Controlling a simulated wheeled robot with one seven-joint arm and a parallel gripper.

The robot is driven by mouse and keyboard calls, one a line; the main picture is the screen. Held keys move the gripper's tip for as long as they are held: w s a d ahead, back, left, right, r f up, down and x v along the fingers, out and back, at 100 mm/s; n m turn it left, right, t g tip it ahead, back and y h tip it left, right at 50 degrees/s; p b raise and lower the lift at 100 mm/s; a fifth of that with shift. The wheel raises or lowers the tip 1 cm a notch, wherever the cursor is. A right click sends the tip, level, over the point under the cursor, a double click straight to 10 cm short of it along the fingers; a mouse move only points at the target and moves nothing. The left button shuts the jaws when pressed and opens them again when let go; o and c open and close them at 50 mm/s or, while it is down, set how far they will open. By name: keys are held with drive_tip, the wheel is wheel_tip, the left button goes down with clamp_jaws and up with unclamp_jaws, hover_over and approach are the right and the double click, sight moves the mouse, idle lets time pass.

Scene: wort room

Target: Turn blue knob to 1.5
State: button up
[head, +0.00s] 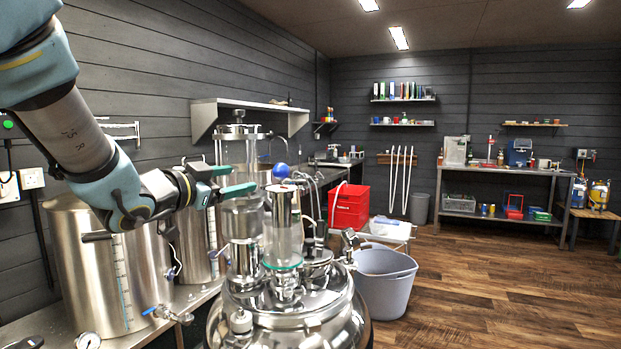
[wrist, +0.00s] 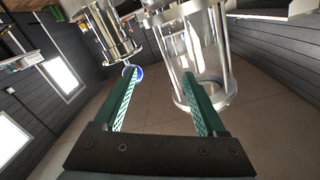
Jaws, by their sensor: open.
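The blue knob (head: 280,170) is a round blue ball on the glass and steel apparatus in the middle of the head view. In the wrist view the blue knob (wrist: 132,71) shows just beyond the tip of the left finger. My gripper (head: 240,180) has two green fingers, open and empty, to the left of the knob in the head view. In the wrist view my gripper (wrist: 160,85) points toward the apparatus, with its fingers apart. Any scale or marking on the knob is too small to read.
A glass cylinder with steel rods (wrist: 205,60) stands close to the right finger in the wrist view. A large steel vessel (head: 290,310) is below. Steel pots (head: 105,265) stand at the left. A grey tub (head: 384,280) and open floor lie to the right.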

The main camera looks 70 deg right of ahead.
drive_tip(key=m+g, duration=0.1)
drive_tip(key=g, duration=0.1)
approach(286, 170)
drive_tip(key=d, duration=0.2)
drive_tip(key=w+d, duration=0.1)
drive_tip(key=shift+w+f, duration=0.1)
drive_tip(key=shift+f, duration=0.2)
drive_tip(key=shift+s+d+m, duration=0.2)
drive_tip(key=shift+s+m, duration=0.05)
drive_tip(key=shift+m, duration=0.05)
drive_tip(key=d+p, duration=0.1)
drive_tip(key=d, duration=0.2)
drive_tip(key=d+p, duration=0.2)
drive_tip(key=s+d+p, duration=0.1)
drive_tip(key=d, duration=0.2)
drive_tip(key=shift+d+r, duration=0.1)
drive_tip(key=shift+d, duration=0.25)
drive_tip(key=shift+s+d+p, duration=0.15)
drive_tip(key=shift+d+p, duration=0.25)
drive_tip(key=shift+d, duration=0.35)
clamp_jaws()
